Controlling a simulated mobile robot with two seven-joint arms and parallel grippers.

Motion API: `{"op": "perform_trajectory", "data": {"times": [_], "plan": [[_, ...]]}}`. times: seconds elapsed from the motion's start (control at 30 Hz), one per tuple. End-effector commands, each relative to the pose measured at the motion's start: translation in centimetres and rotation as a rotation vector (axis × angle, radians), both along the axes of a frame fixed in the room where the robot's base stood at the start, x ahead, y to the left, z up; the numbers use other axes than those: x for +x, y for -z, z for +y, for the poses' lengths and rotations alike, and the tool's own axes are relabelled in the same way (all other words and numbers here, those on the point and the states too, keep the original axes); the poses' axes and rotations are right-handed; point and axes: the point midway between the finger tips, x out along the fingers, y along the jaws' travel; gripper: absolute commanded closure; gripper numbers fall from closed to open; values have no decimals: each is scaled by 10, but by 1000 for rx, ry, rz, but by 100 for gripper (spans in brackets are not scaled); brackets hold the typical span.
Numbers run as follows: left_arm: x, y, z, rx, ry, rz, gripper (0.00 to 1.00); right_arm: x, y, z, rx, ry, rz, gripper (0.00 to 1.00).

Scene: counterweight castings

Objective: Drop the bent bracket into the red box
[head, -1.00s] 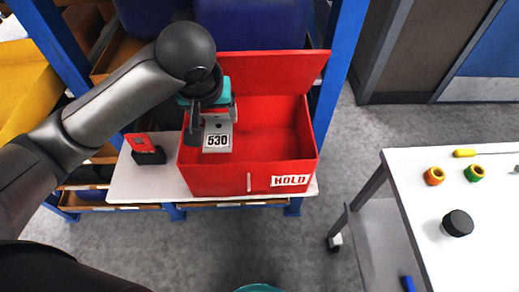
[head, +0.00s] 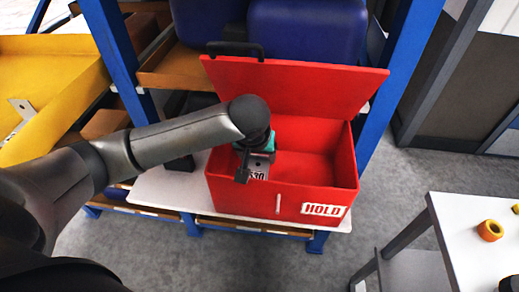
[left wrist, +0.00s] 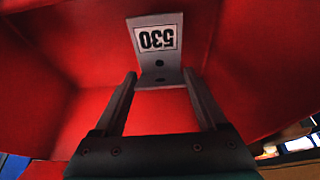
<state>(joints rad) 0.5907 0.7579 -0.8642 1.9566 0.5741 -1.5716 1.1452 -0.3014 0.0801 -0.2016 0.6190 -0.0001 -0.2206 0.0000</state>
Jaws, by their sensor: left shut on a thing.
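The bent bracket (head: 262,161) is a grey metal piece with a white label reading 530. My left gripper (head: 256,170) is shut on it and holds it within the open top of the red box (head: 237,196), towards its left side. In the left wrist view the bracket (left wrist: 158,62) shows between the fingertips, its label upside down, with the red box's walls (left wrist: 60,65) around it. I cannot tell whether the bracket touches the floor of the box. The box's lid stands open at the back, and a HOLD label is on the front.
The box stands on a white shelf (head: 160,195) between blue rack posts (head: 401,70). Blue bins (head: 305,30) sit behind, a yellow tray (head: 60,75) is at left. A white table (head: 475,245) with an orange ring (head: 490,230) is at right.

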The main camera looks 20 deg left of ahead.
Motion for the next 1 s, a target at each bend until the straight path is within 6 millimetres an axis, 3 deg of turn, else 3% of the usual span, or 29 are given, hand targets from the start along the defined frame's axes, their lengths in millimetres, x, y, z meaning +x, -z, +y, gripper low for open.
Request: {"op": "perform_trajectory", "data": {"times": [0.3, 0.43, 1.0], "plan": [[37, -1, 10, -2, -2, -4, 100, 1, 9, -1, -1, 1, -2, 50], [35, 11, 9, -1, 3, -1, 100, 2, 14, -1, -1, 1, -2, 50], [35, 19, 9, -1, 2, -2, 100, 2, 9, -1, -1, 2, -4, 50]]}}
